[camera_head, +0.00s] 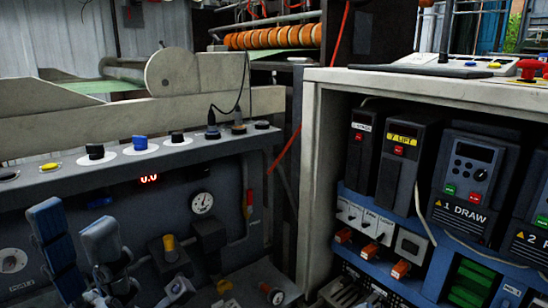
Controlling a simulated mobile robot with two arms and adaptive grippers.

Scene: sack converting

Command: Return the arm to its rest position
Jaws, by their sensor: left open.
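My left gripper (73,222) is at the lower left, its two padded fingers pointing up. The fingers stand apart with nothing between them. It is in front of the dark control panel (50,195); whether it touches the panel cannot be told. The rest of my left arm runs out of the picture at the bottom. My right gripper is not in the picture.
The panel carries a red digital display (149,179), a round gauge (202,203), a yellow-topped knob (169,243) and a blue knob (139,142). At right, an open cabinet (314,180) holds drive units, one marked "1 DRAW" (468,180). Orange rollers (270,38) are behind.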

